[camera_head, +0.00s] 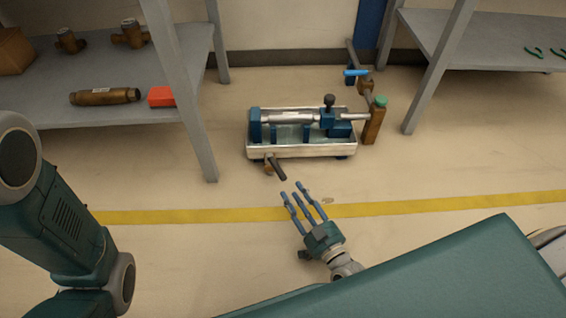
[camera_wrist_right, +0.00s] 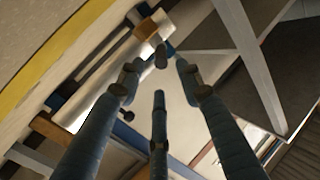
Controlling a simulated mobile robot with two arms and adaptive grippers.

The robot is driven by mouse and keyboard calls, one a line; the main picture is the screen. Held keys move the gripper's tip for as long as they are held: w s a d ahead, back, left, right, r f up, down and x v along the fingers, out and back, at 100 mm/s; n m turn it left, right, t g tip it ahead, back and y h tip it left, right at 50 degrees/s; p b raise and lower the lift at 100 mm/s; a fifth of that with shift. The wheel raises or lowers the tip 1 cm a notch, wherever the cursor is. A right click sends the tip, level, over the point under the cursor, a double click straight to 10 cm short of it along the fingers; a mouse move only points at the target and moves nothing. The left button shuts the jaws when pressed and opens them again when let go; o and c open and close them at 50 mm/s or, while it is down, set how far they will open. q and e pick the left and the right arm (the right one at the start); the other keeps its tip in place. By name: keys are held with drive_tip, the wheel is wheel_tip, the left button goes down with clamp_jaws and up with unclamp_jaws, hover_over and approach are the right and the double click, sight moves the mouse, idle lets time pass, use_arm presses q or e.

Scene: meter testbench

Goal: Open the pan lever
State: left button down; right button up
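The pan lever (camera_head: 276,168) is a short dark handle on a brass-coloured valve at the front of the metal pan (camera_head: 315,152). It points down and to the right in the head view. In the right wrist view the dark lever end (camera_wrist_right: 161,57) shows just beyond my fingertips, with the brass valve body (camera_wrist_right: 147,29) behind it. My right gripper (camera_head: 297,191) is in front of the lever, a little below and right of it. Its three fingers are spread and empty, and they also show in the wrist view (camera_wrist_right: 158,76). My left gripper is out of view.
The blue meter testbench (camera_head: 290,118) sits in the pan. A pipe with a blue-handled valve (camera_head: 356,73) stands behind it at right. A grey shelf (camera_head: 185,115) with brass fittings is at left, another (camera_head: 437,30) at right. The floor around the pan is clear.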

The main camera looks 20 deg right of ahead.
sight(279, 171)
drive_tip(key=w+b, duration=0.1)
drive_tip(key=w, duration=0.2)
drive_tip(key=w+a+b, duration=0.1)
drive_tip(key=w+b, duration=0.1)
drive_tip(key=w, duration=0.1)
drive_tip(key=w+b, duration=0.2)
drive_tip(key=w, duration=0.1)
drive_tip(key=shift+w+a+f, duration=0.1)
drive_tip(key=shift+a, duration=0.3)
drive_tip(key=shift+w, duration=0.5)
clamp_jaws()
